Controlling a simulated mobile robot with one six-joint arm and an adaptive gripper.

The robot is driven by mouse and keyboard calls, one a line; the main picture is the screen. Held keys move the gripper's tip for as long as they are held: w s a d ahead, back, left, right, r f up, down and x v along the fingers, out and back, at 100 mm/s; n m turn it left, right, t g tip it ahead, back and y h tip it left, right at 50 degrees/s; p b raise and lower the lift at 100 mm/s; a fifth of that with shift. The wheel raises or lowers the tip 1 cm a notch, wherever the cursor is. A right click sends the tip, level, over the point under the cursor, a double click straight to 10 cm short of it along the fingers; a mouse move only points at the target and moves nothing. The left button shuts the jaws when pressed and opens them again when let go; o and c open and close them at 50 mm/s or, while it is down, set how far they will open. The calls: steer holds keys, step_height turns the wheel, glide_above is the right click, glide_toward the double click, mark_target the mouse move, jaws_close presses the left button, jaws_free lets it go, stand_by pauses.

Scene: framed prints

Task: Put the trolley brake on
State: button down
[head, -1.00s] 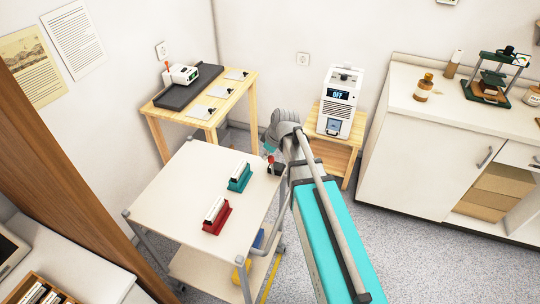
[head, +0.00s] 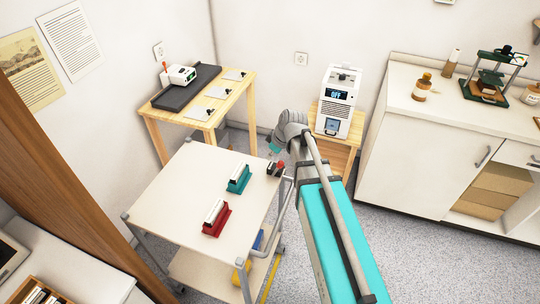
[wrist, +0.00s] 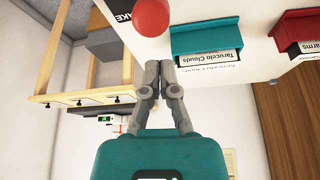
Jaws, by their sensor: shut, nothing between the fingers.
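The white trolley (head: 175,215) stands in the middle of the head view. At its far right corner is a small dark brake unit (head: 271,168) with a red knob (head: 282,166), which now leans to the right side of the unit. The red knob also shows close up at the top of the wrist view (wrist: 152,17), beside a label partly reading "AKE". My gripper (head: 274,149) is just above and beyond the brake unit, partly hidden by my arm. In the wrist view my gripper's fingers (wrist: 159,66) are together and empty, with the knob apart beyond their tips.
A teal holder (head: 239,178) and a red holder (head: 216,218) with slides stand on the trolley top, left of the brake unit. A wooden table (head: 168,113) is behind, a small stand with a white device (head: 338,100) behind right, and a white cabinet (head: 420,150) at right.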

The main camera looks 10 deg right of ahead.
steer(key=shift+r+p, duration=0.3)
steer(key=shift+r, duration=0.15)
steer(key=shift+w+a, duration=0.1)
step_height(320, 180, up, 2)
steer(key=w+a+p, duration=0.2)
steer(key=a, duration=0.1)
steer(key=s+d+r+p, duration=0.3)
steer(key=d+r+p, duration=0.3)
steer(key=shift+s+r+p, duration=0.3)
steer(key=shift+r+p, duration=0.1)
steer(key=shift+d, duration=0.1)
stand_by(0.8)
